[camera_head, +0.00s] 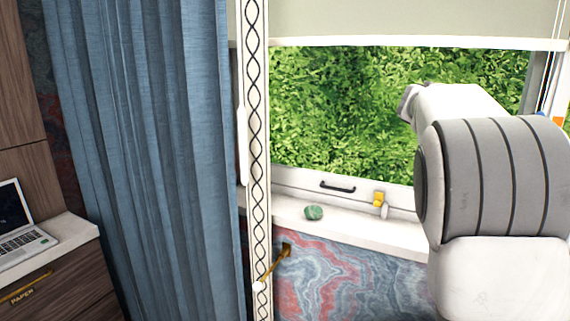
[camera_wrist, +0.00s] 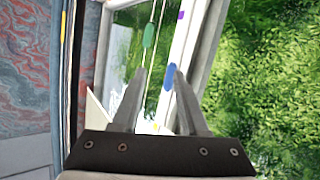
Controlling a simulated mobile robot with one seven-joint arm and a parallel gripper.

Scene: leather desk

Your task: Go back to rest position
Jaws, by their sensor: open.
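My gripper (camera_wrist: 158,92) shows in the wrist view with its two fingers apart and nothing between them. It points toward the window frame (camera_wrist: 185,50), with a thin cord and a green oval piece (camera_wrist: 149,34) beyond the fingers. A blue oval piece (camera_wrist: 170,76) shows on the frame close to the right fingertip; I cannot tell whether they touch. In the head view my arm (camera_head: 490,180) fills the right side in front of the window, and the gripper itself is hidden.
A white sill (camera_head: 350,227) below the window holds a green round object (camera_head: 313,212). A yellow piece (camera_head: 378,199) is by the window's lower frame. A blue curtain (camera_head: 150,150) hangs at left. A laptop (camera_head: 20,230) sits on a cabinet (camera_head: 60,285) at far left.

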